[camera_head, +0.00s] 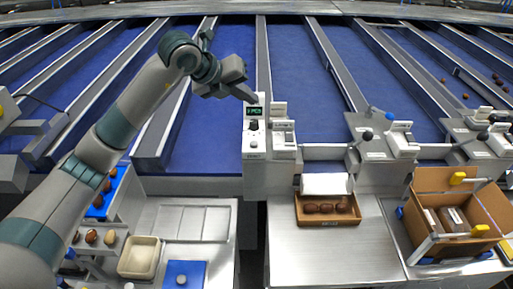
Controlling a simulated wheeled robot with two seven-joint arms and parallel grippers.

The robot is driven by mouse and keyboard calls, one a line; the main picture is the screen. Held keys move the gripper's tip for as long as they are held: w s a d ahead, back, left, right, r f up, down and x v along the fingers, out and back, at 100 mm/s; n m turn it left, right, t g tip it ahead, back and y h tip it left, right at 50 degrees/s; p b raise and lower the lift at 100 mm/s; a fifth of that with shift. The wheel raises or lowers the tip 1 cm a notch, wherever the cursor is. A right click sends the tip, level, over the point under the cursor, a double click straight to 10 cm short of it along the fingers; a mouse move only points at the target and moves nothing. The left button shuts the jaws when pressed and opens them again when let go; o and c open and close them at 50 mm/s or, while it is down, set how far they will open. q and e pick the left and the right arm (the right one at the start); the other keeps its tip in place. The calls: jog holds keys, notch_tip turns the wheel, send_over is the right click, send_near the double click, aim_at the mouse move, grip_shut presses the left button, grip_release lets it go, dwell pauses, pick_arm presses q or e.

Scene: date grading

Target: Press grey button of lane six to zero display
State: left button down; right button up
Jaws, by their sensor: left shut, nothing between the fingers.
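A pale control post (255,172) stands at the front end of the blue lanes, left of a second small unit. It has a small lit green display (254,111) with characters, too small to read surely. Below it are a dark round control (253,125) and a pale round button (254,145). I cannot tell which lane number the label carries. My left gripper (252,98) is shut and empty. Its tips appear just above the display, and I cannot tell whether they touch the post. My right gripper is not in view.
A white unit (284,138) stands right beside the post. A brown tray of dates (328,220) sits on the steel bench. An open cardboard box (419,233) is at right. A beige bin (139,257) and a blue pad (199,274) are at lower left.

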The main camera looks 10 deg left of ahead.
pick_arm(q)
notch_tip(320, 180, down, 4)
jog(key=b, duration=0.2)
jog(key=shift+w+d+r+b, duration=0.15)
jog(key=shift+r+b, duration=0.1)
jog(key=shift+b, duration=0.05)
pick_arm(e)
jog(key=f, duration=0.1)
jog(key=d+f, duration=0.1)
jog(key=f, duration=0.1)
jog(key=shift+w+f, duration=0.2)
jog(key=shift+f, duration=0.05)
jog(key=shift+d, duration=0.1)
pick_arm(q)
jog(key=shift+f, duration=0.1)
jog(key=b, duration=0.4)
send_over(254, 144)
jog(key=a, duration=0.1)
jog(key=shift+s+f, duration=0.2)
jog(key=shift+f, duration=3.4)
jog(key=shift+f+b, duration=0.3)
jog(key=shift+f, duration=0.45)
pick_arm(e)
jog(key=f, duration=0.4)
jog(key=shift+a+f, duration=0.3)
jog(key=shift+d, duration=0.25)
